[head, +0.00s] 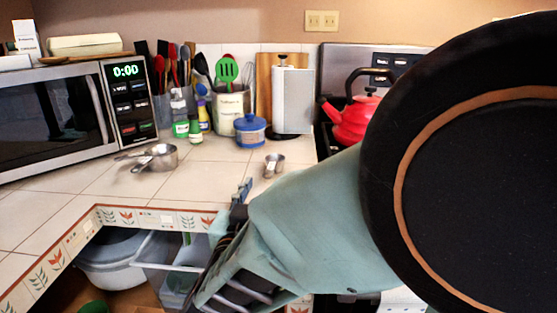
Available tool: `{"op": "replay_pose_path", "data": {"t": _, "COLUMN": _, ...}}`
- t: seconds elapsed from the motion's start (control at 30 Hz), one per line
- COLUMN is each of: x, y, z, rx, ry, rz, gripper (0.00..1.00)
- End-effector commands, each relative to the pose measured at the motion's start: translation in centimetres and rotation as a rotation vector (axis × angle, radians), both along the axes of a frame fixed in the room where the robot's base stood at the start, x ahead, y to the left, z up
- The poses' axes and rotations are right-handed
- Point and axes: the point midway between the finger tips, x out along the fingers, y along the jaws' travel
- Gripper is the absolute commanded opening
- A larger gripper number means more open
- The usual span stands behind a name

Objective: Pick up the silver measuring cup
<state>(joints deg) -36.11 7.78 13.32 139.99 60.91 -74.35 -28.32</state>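A silver measuring cup (160,157) sits on the tiled counter in front of the microwave, with handles pointing left. It looks like more than one cup nested together. A smaller silver measuring cup (273,164) stands on the counter farther right, apart from the first. My gripper (242,192) is at the counter's front edge, below and left of the smaller cup in the picture. A gap of counter shows between them. My pale arm hides much of the gripper, and I cannot tell how far its fingers are apart.
A microwave (50,110) fills the left. Utensil holders, a blue-lidded jar (250,131) and a paper towel roll (293,98) line the back. A red kettle (352,119) sits on the stove at right. Below the counter is an open space with plastic containers (112,262). The counter's middle is clear.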

Motion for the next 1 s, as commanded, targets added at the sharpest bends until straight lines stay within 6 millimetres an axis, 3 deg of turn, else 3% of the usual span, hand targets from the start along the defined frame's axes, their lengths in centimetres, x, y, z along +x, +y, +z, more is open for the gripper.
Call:
{"op": "replay_pose_path", "data": {"t": 0.17, "x": -0.3, "y": -0.5, "z": -1.0, "rx": -0.01, "ry": -0.003, "rz": 0.01, "gripper": 0.38}}
{"op": "replay_pose_path", "data": {"t": 0.4, "x": 3.4, "y": -0.9, "z": -1.0, "rx": -0.009, "ry": -0.002, "rz": 0.01, "gripper": 0.38}}
{"op": "replay_pose_path", "data": {"t": 0.67, "x": 5.6, "y": -1.1, "z": -1.0, "rx": -0.009, "ry": -0.002, "rz": 0.01, "gripper": 0.38}}
{"op": "replay_pose_path", "data": {"t": 1.0, "x": 9.8, "y": -1.5, "z": -1.0, "rx": -0.01, "ry": -0.001, "rz": 0.011, "gripper": 0.38}}
